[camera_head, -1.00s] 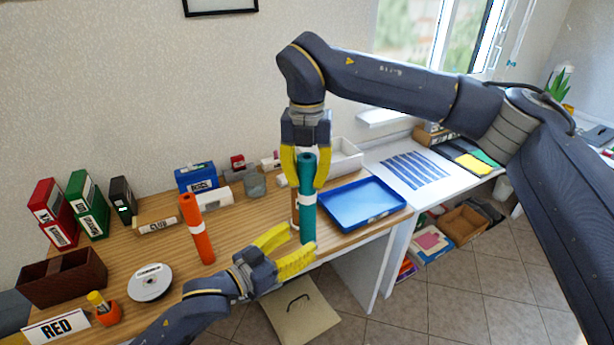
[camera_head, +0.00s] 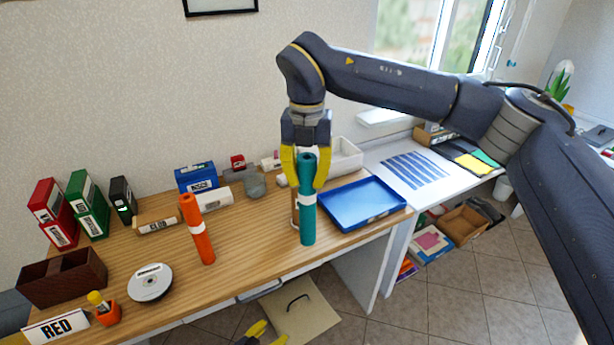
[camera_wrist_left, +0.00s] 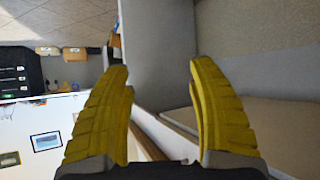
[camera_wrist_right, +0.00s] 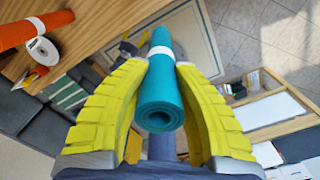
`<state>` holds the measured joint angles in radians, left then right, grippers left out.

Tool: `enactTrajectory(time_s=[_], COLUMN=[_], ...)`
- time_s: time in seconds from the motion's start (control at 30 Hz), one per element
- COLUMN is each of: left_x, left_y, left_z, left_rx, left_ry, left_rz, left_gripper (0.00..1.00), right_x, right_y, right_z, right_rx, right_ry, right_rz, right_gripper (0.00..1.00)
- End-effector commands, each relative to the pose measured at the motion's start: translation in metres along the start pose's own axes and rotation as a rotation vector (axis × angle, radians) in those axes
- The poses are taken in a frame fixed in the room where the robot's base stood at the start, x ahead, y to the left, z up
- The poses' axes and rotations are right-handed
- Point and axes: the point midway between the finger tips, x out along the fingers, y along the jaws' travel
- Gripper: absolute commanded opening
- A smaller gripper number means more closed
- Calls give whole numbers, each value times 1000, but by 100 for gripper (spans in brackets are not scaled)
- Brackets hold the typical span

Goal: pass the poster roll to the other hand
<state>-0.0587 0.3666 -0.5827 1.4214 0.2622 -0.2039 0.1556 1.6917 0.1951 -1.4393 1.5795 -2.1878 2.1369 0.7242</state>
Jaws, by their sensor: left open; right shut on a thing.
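A teal poster roll (camera_head: 308,215) with a white band hangs upright near the desk's front edge. My right gripper (camera_head: 306,170) is shut on its upper part. In the right wrist view the teal roll (camera_wrist_right: 160,95) sits between the yellow fingers of my right gripper (camera_wrist_right: 160,85), its open end facing the camera. My left gripper (camera_head: 264,335) is at the bottom edge of the head view, mostly cut off, below and left of the roll and apart from it. In the left wrist view my left gripper (camera_wrist_left: 160,85) is open with nothing between its fingers.
An orange roll (camera_head: 198,235) stands on the wooden desk (camera_head: 250,240). A blue tray (camera_head: 362,202) lies to the right of the teal roll. Open floor lies in front of the desk.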

Motion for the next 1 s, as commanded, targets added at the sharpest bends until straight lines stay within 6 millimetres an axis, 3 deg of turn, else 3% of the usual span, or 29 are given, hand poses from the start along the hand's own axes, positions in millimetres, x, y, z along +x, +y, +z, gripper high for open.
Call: enactTrajectory(time_s=[0.03,0.1,0.47,0.8,1.0], left_x=[0,-2,-37,-104,-150], left_y=[-4,-9,-12,24,55], left_z=[26,57,217,353,416], left_rx=[-6,-11,-35,-69,-89], left_ry=[-40,-89,-352,-598,-727], left_rz=[-22,-48,-141,-169,-163], left_gripper=[59,59,59,59,59], right_x=[0,0,0,0,0], right_y=[0,0,0,0,0], right_z=[0,0,0,0,0], right_rx=[0,0,0,0,0], right_ry=[0,0,0,0,0], right_rz=[0,0,0,0,0], right_gripper=[0,0,0,0,0])
